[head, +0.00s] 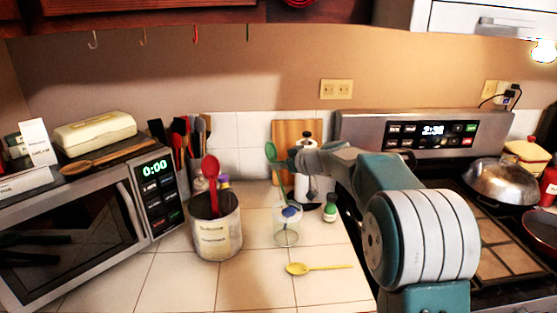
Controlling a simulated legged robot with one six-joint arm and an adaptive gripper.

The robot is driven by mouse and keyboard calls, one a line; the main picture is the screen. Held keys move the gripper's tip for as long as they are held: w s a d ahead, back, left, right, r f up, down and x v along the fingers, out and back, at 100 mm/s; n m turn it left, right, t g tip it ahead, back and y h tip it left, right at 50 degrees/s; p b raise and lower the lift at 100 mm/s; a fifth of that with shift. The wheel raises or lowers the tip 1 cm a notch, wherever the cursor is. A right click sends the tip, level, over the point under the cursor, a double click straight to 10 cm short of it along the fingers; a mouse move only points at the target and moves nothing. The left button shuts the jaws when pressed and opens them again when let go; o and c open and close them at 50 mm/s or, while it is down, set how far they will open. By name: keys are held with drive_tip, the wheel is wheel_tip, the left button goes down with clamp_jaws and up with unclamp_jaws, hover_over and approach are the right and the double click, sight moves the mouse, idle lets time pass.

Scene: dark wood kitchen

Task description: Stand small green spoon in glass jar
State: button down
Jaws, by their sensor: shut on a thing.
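The small green spoon (271,153) is upright and slightly tilted, bowl end up, above the glass jar (286,236). Its handle runs down to the jar's mouth; I cannot tell whether the tip is inside or behind the rim. The clear jar stands on the tiled counter, with a blue-headed utensil (291,212) showing at its mouth. My gripper (291,162) reaches in from the right, above the jar, and is shut on the green spoon. Its fingers are small and partly hidden by the arm.
A labelled crock (215,236) with a red spoon (210,171) stands left of the jar. A yellow spoon (318,268) lies in front. A small green-capped bottle (330,211) stands right of the jar. The microwave (80,240) is at left, the stove (490,225) at right.

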sight(283, 190)
drive_tip(key=shift+s+d+f, duration=0.25)
drive_tip(key=shift+f, duration=1)
drive_tip(key=shift+s+d+f, duration=0.2)
drive_tip(key=shift+d+f, duration=0.05)
drive_tip(key=shift+f, duration=0.95)
drive_tip(key=shift+s+d+f, duration=0.25)
drive_tip(key=shift+f, duration=1)
drive_tip(key=c, duration=0.7)
unclamp_jaws()
drive_tip(key=v, duration=1.1)
drive_tip(key=shift+s+d+r, duration=0.1)
drive_tip(key=shift+s+d, duration=0.15)
drive_tip(key=shift+d, duration=0.1)
